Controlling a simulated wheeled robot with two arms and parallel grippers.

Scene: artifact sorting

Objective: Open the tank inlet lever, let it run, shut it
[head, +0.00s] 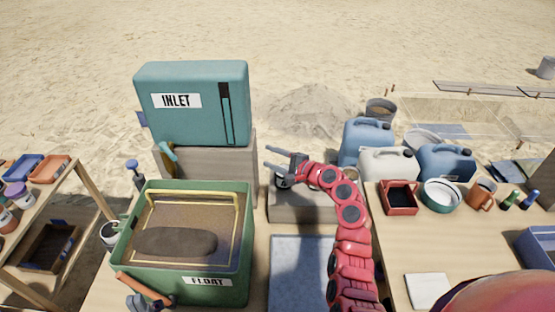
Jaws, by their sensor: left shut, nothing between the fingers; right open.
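The teal inlet tank (197,125), labelled INLET, has a dark vertical strip on its front and stands on a grey block. A small teal lever (166,151) sits at the block's left front, angled, with a brownish fitting below it. The green float tank (200,293), labelled FLOAT, stands in front with a yellow frame and a dark oblong lump inside. An orange lever (144,289) is at its front left corner. My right gripper (270,158) is open and empty, pointing left, to the right of the inlet block and apart from the lever. My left gripper is not visible.
A wooden shelf (92,192) with trays and jars stands at the left. On the right are a table (390,252) with a red tray (400,198), a bowl and a mug, and several jerrycans (387,163) behind. A blue-grey panel (298,270) lies below my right arm.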

